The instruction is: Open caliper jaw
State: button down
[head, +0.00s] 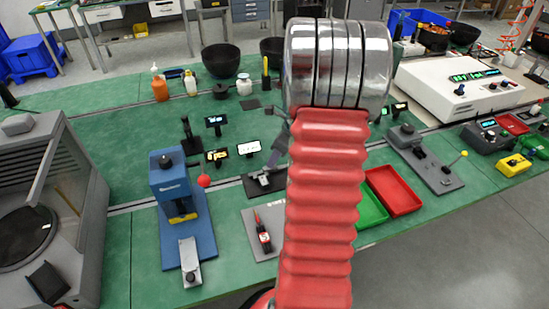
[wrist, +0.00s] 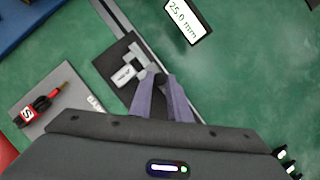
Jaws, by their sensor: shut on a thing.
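A grey metal caliper lies on a dark mat; in the wrist view its beam runs to the upper left and its slider (wrist: 126,73) sits beside my fingertips. A white readout (wrist: 182,20) above it reads 25.0 mm. My gripper (wrist: 157,82) is shut on a small dark part of the caliper, partly hidden between the two purple-grey fingers. In the head view the caliper (head: 263,179) is on the green bench, and my gripper (head: 272,163) comes down to it from above, partly hidden by my red arm.
A grey plate with a red and black tool (head: 264,236) lies in front of the caliper. A blue press (head: 172,185) stands to its left, with small displays (head: 217,155) behind. Green and red trays (head: 393,190) lie right of my arm.

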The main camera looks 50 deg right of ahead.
jog(key=shift+s+d, duration=0.3)
jog(key=shift+d, duration=0.3)
jog(key=c, duration=1.7)
grip_release()
jog(key=shift+o, duration=0.2)
jog(key=v, duration=1.3)
jog(key=shift+s+r, duration=0.2)
jog(key=shift+r, duration=0.05)
